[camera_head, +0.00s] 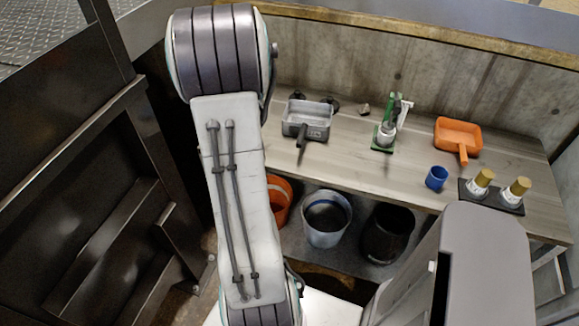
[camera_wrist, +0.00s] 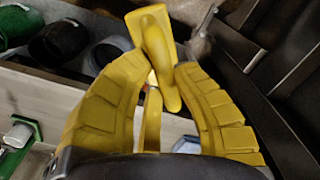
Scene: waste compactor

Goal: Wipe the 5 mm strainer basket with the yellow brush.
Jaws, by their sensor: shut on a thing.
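In the wrist view, the yellow fingers of my gripper (camera_wrist: 158,68) are shut on the yellow brush (camera_wrist: 152,28), whose broad end points away from the wrist. In the head view, my gripper and the brush do not show. A grey basket-like pan (camera_head: 296,121) with a dark handle sits at the left of the bench, and an orange pan (camera_head: 458,131) with a handle sits at the right. I cannot read which one is the 5 mm strainer basket. The brush touches neither in what I see.
The wooden bench (camera_head: 375,172) also holds a green stand (camera_head: 384,137), a blue cup (camera_head: 436,178) and two gold-capped bottles on a dark tray (camera_head: 490,198). Orange (camera_head: 280,198), white (camera_head: 326,217) and black (camera_head: 388,232) buckets stand below. Dark metal structure (camera_head: 100,190) stands at left.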

